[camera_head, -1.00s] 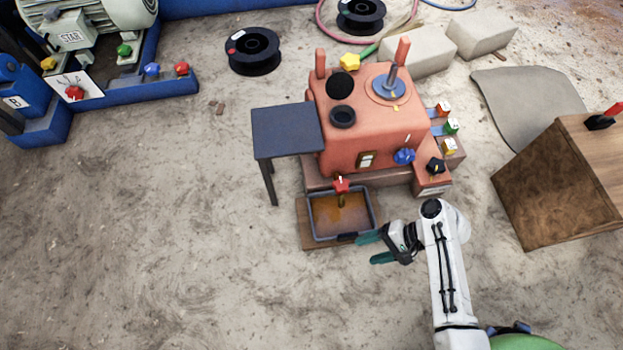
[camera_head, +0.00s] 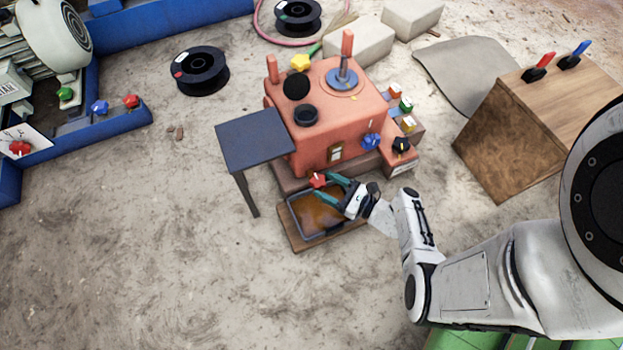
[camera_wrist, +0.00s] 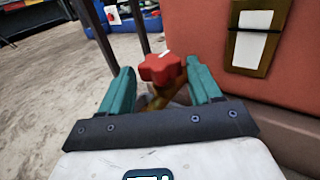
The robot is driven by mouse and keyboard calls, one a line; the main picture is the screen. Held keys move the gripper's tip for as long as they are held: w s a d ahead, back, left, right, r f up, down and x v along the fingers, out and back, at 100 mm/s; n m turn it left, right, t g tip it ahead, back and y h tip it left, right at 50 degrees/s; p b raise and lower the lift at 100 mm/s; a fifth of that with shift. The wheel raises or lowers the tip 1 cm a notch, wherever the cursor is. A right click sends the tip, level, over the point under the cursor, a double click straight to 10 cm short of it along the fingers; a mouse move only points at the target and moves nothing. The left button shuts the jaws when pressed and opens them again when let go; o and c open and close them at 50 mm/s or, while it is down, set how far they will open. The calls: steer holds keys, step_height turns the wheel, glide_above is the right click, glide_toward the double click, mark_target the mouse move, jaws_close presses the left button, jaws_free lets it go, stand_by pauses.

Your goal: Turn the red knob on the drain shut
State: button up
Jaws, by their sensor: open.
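The red knob (camera_head: 317,180) sits on the drain at the lower front of the orange crusher body, above a grey tray (camera_head: 293,222) of brown liquid. In the wrist view the red knob (camera_wrist: 160,67) is a lobed star with a white mark, on a brass-coloured drain stem (camera_wrist: 158,99). My gripper (camera_head: 329,187) reaches in from the right with its teal fingers at the knob. In the wrist view my gripper (camera_wrist: 162,82) is open, one finger on each side of the knob. Gaps show on both sides, the right one narrower. The lower stem is partly hidden.
The crusher body (camera_head: 345,110) stands just behind the drain, with a blue knob (camera_head: 371,141) and a black knob (camera_head: 400,145) at right. A dark side table (camera_head: 252,138) stands left of the drain. A wooden box (camera_head: 515,140) is at right.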

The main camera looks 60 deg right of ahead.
mark_target(313, 178)
steer(key=shift+w+a+b, duration=0.15)
steer(key=shift+w+b, duration=0.5)
steer(key=shift+w, duration=2.05)
steer(key=shift+c, duration=0.2)
steer(key=c, duration=0.6)
steer(key=shift+c, duration=0.2)
